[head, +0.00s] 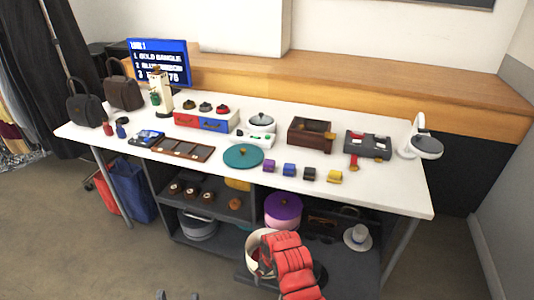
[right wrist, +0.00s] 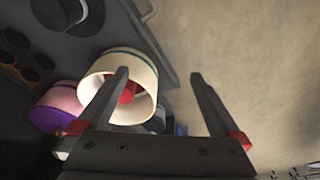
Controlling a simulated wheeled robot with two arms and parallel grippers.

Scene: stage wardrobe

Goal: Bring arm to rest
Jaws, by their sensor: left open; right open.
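My right arm (head: 290,265) reaches in from the bottom of the head view, low in front of the table's lower shelf, and hides its own gripper there. The box also shows beside the arm in the head view (head: 254,247). Only the fingertips of my left gripper (head: 177,296) show at the bottom edge, apart and empty, over the floor.
The floor (head: 90,250) at front left is clear.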

